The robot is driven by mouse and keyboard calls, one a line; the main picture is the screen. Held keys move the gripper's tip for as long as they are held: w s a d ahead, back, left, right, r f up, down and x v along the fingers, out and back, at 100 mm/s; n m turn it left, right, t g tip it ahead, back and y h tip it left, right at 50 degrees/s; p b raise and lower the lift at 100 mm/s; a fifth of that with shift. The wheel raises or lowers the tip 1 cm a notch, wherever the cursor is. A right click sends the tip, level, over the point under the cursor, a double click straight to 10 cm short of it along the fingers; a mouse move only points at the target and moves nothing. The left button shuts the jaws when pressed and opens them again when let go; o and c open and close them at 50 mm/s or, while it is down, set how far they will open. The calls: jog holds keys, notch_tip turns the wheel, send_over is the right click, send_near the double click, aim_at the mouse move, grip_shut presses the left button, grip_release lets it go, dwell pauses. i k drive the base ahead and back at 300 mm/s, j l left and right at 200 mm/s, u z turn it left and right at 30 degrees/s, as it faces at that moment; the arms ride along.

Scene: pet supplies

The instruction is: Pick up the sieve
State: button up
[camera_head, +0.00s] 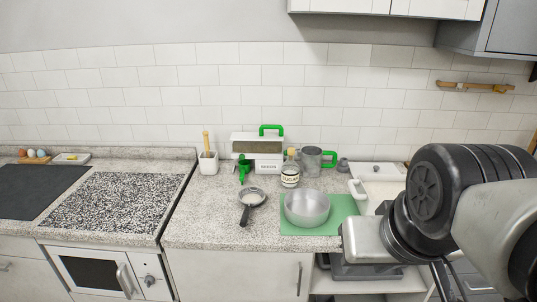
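I cannot tell for sure which thing is the sieve. A metal cup with a green side handle (312,161) stands upright at the back of the counter, behind the bowl; it may be a sifter-type sieve. A small round grey pan-like utensil with a black handle (252,199) lies on the counter left of the bowl, handle towards the front; its mesh or base is too small to make out. My arm fills the right side of the head view, in front of the counter. My gripper's fingers do not show.
A metal bowl (307,207) sits on a green mat (344,205). A sugar bottle (290,171) stands before the cup. A white appliance with a green handle (258,160) and a white utensil pot (208,164) stand behind. The sink (381,171) is right, the stove (115,200) left. The counter's front left is clear.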

aim_at(250, 196)
jog(key=i+j, duration=0.65)
jog(key=i, duration=0.2)
